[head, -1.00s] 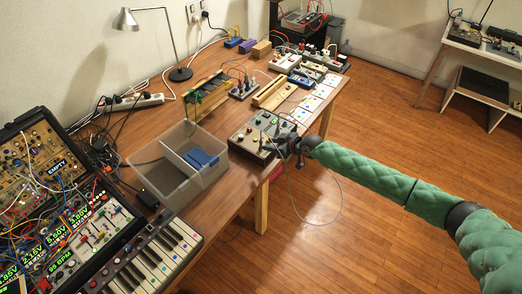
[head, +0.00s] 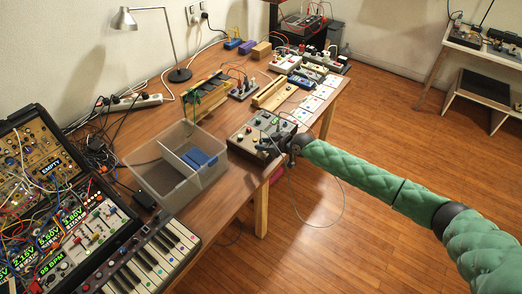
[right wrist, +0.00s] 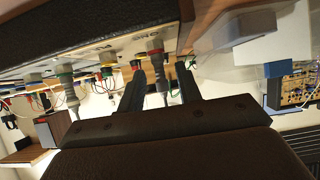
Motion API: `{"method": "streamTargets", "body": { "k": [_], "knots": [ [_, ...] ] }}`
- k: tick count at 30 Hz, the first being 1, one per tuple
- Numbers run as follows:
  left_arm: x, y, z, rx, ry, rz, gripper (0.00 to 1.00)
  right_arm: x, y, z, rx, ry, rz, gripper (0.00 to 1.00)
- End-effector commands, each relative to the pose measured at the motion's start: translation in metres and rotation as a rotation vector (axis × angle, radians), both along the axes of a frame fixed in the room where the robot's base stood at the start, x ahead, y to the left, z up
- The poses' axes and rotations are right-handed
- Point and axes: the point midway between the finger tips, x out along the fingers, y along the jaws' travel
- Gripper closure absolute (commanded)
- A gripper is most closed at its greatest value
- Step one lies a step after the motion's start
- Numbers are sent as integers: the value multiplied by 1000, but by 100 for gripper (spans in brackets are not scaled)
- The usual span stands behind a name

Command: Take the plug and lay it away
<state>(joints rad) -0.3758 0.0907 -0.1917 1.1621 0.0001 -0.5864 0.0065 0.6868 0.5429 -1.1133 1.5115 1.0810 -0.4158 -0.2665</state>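A grey box with knobs and plugs in its top panel (head: 258,132) stands at the front edge of the wooden table. My right gripper (head: 280,146) is at its right end. In the right wrist view, a grey plug with a reddish band (right wrist: 155,62) stands in the panel between the two fingers of my right gripper (right wrist: 160,88). The fingers are apart, with a gap on each side of the plug. A thin cable loop (head: 342,215) hangs below the gripper. A clear divided bin (head: 143,160) with blue pieces (head: 199,158) in one compartment stands left of the box. My left gripper is out of view.
Another plug with a green band (right wrist: 67,86) stands beside the gripper. A keyboard (head: 155,255) and patch modules (head: 75,240) fill the near left. A wooden rack (head: 205,95), lamp (head: 180,74) and more devices stand farther back. The floor at right is clear.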

Motion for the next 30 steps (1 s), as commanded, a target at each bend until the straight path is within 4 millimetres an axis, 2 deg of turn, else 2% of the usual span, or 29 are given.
{"method": "streamTargets", "body": {
  "k": [4, 9, 30],
  "knots": [
    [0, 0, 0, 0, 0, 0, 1, 0, 0, 0, 0, 0, 0, 67],
    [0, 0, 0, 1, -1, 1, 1, 0, 0, 0, 0, 0, 0, 100],
    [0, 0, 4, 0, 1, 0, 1, 0, 0, 10, 0, -1, 0, 100]
  ]
}}
